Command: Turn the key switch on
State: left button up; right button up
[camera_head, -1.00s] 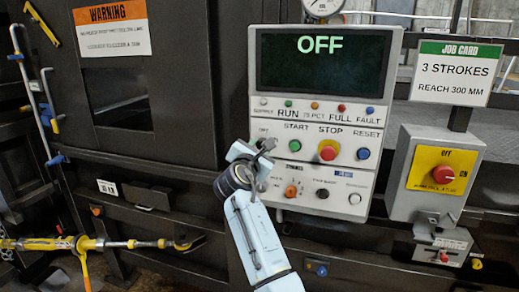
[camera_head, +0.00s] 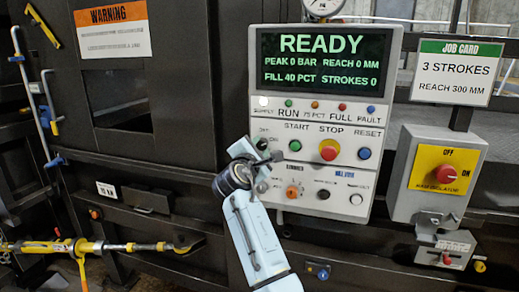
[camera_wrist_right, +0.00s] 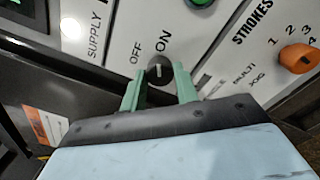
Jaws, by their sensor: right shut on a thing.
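The key switch (camera_wrist_right: 159,69) is a dark round knob with a pale mark, set under the OFF and ON labels on the light grey control panel (camera_head: 240,140). In the wrist view it sits between the two green fingers of my right gripper (camera_wrist_right: 160,92), which is shut on it. In the head view my right gripper (camera_head: 265,158) is at the panel's left side, and the key switch (camera_head: 262,143) shows at its tip. The display (camera_head: 322,60) reads READY. The supply lamp (camera_head: 263,101) is lit white. My left gripper is not in view.
Right of the key switch are the green start button (camera_head: 295,145), the red stop button (camera_head: 329,149) and the orange strokes selector (camera_head: 292,191). A yellow isolator box with a red knob (camera_head: 446,174) stands further right.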

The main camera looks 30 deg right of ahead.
jog(key=o, duration=1)
jog(key=b+v, duration=0.2)
jog(key=v, duration=1.1)
jog(key=shift+s+a, duration=0.15)
jog(key=shift+s, duration=0.05)
